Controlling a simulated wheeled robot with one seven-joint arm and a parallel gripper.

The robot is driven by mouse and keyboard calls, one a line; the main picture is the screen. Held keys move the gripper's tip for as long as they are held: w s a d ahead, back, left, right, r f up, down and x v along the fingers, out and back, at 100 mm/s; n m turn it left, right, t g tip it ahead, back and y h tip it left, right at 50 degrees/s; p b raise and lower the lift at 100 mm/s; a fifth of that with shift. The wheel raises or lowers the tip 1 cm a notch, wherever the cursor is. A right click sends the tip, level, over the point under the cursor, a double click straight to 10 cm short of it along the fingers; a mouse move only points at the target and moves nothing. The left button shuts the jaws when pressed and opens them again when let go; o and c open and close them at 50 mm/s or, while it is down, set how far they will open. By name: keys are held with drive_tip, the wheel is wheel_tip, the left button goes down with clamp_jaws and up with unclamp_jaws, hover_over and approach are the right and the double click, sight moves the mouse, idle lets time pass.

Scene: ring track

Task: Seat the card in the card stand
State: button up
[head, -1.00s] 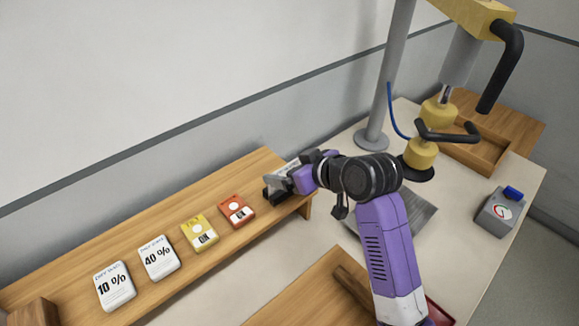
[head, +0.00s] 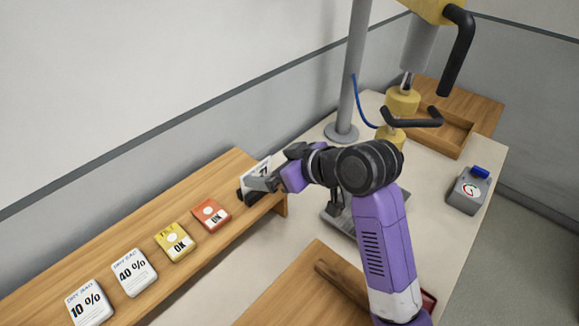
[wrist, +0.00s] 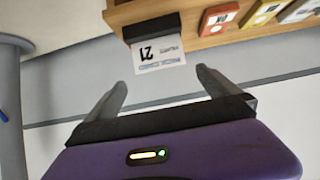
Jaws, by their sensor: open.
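The white card (head: 256,170), with large black print, stands in the black card stand (head: 245,194) at the right end of the wooden shelf. In the wrist view, which is upside down, the card (wrist: 159,56) reads 21 and its edge meets the dark stand (wrist: 151,28) along its length. My gripper (head: 266,183) is right beside the card in the head view and hides part of it and the stand. In the wrist view my gripper (wrist: 162,82) is open, with its two fingers spread wide and nothing between them, apart from the card.
Several label blocks, such as the red one (head: 211,214) and yellow one (head: 175,242), line the shelf (head: 150,215) to the left. A grey post (head: 350,80), a yellow press-like device (head: 403,100) and a grey gauge box (head: 467,191) stand to the right.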

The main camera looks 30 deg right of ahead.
drive_tip(key=v, duration=0.6)
drive_tip(key=shift+s+r, duration=0.2)
drive_tip(key=shift+s, duration=0.15)
drive_tip(key=shift+d, duration=0.15)
